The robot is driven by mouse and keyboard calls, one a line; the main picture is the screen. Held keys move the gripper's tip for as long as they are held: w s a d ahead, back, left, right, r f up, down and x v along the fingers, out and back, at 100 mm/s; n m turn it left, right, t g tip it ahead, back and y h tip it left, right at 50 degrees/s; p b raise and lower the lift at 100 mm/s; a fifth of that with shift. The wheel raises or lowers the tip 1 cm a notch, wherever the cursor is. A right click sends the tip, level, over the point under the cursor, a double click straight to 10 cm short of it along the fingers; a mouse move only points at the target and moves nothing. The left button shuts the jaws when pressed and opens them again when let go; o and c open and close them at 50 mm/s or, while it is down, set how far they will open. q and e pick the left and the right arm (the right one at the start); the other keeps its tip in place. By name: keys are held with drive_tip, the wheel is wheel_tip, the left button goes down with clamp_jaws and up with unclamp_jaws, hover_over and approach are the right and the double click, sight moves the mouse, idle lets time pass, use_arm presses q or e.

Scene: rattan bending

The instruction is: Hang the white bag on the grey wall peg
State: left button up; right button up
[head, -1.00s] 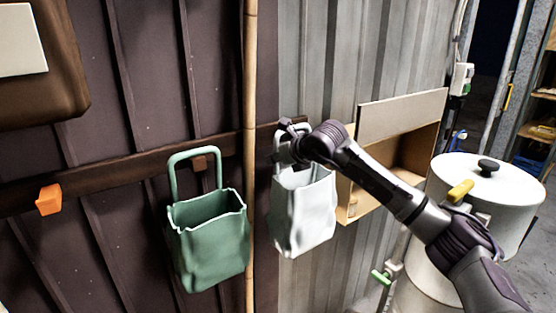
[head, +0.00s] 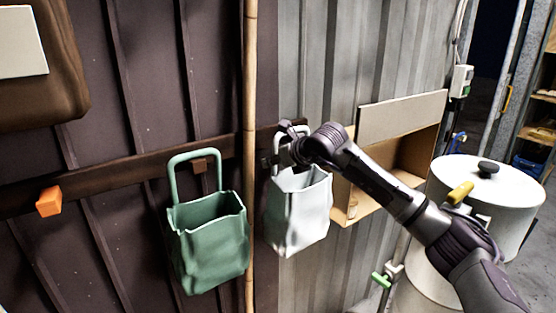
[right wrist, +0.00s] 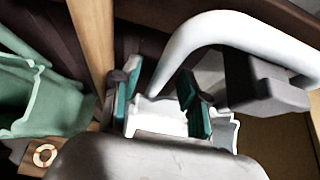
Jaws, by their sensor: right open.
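The white bag (head: 298,215) hangs upright by the wall, right of the bamboo pole, in the head view. Its white handle (right wrist: 215,24) arches over the grey peg (right wrist: 265,85) in the right wrist view, with the peg inside the loop. I cannot tell whether the handle rests on the peg. My right gripper (head: 272,160) is at the bag's top and hides part of the handle. In the right wrist view my right gripper (right wrist: 160,102) is open, its green-padded fingers on either side of the handle's lower left end. My left gripper is out of view.
A green bag (head: 208,242) hangs on a brown peg (head: 200,163) left of the bamboo pole (head: 249,100). An orange peg (head: 49,201) is farther left on the rail (head: 110,178). An open wooden box (head: 350,207) and a white drum (head: 490,180) stand to the right.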

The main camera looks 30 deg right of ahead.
drive_tip(key=v, duration=1.2)
drive_tip(key=shift+f, duration=0.1)
drive_tip(key=s+d+b, duration=0.1)
drive_tip(key=s+b, duration=0.5)
drive_tip(key=s, duration=0.3)
drive_tip(key=shift+d, duration=0.15)
idle(0.6)
